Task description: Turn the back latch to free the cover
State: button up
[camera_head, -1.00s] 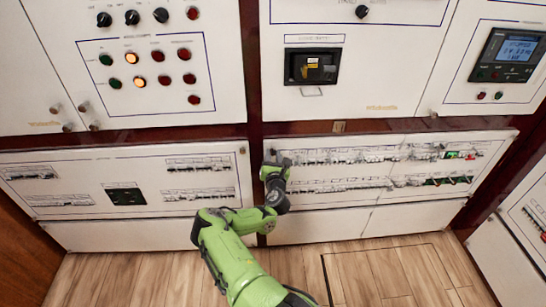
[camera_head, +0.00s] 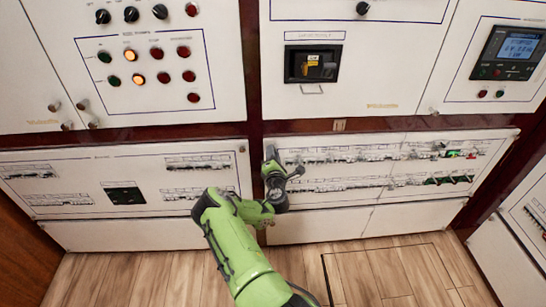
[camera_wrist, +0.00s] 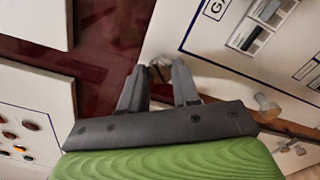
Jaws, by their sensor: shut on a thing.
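The white breaker cover (camera_head: 385,139), with two rows of breakers, is in the lower middle to right of the head view. It appears closed. My gripper (camera_head: 271,152) is at its upper left corner, by the dark red frame post. In the wrist view my gripper (camera_wrist: 159,74) has its two grey fingers on either side of a small metal latch (camera_wrist: 160,66), at the white panel's edge beside the dark red frame. The fingers are shut on this latch and partly hide it. In the head view my gripper covers it.
To the left is another white breaker panel (camera_head: 85,175). Above are panels with knobs, lit buttons and a display (camera_head: 515,48). Metal knobs (camera_wrist: 266,106) stick out near my gripper in the wrist view. The wooden floor (camera_head: 400,275) is clear in front.

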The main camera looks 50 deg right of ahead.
jog(key=shift+m+b, duration=2.15)
jog(key=shift+m, duration=2.45)
jog(key=o, duration=1.1)
jog(key=shift+c, duration=0.2)
